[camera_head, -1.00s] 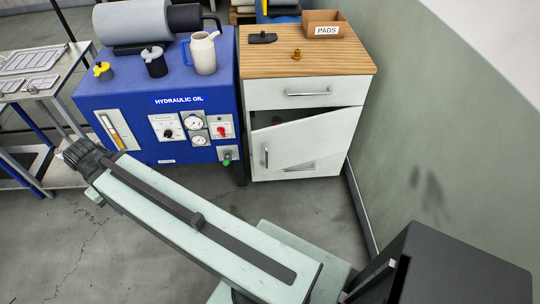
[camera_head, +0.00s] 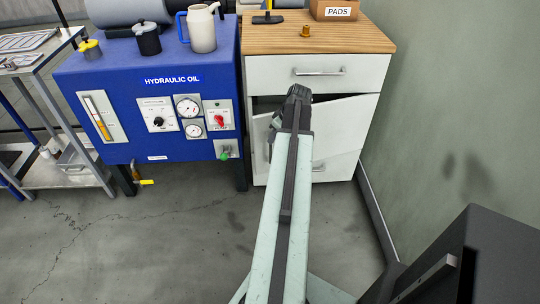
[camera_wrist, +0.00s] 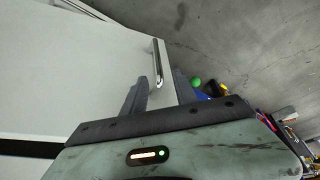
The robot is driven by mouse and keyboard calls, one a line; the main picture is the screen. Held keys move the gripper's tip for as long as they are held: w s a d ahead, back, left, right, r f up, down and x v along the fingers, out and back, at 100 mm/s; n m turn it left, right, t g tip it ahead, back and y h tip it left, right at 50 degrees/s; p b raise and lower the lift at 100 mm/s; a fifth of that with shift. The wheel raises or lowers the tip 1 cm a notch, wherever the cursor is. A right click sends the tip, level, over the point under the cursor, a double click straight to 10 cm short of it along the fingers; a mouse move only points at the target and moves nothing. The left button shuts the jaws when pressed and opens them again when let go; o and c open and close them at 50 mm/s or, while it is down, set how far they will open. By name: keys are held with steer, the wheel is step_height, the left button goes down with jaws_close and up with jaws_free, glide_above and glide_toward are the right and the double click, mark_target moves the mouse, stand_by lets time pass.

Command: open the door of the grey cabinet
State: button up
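The cabinet (camera_head: 265,75) is pale grey-white with a wooden top and stands at the upper right in the head view. Its door (camera_head: 337,133) is ajar, with the left edge swung out and a dark gap above it. In the wrist view the pale door (camera_wrist: 80,70) fills the left, and its metal handle (camera_wrist: 157,62) is near the door's free edge. My gripper (camera_wrist: 161,78) is open, its dark fingers on either side of the handle's near end. I cannot tell whether they touch it. My arm mostly hides the handle and the gripper in the head view.
A drawer with a bar handle (camera_head: 320,72) is above the door. A blue hydraulic oil unit (camera_head: 110,70) stands left of the cabinet. A green wall (camera_head: 445,110) runs close on the right. Bare floor (camera_head: 180,250) lies in front.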

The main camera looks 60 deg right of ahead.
mark_target(271, 146)
steer(key=b+x, duration=0.7)
steer(key=x, duration=0.1)
steer(key=shift+s+d, duration=0.15)
steer(key=shift+s, duration=0.05)
steer(key=shift+r, duration=0.1)
jaws_close()
stand_by(1.2)
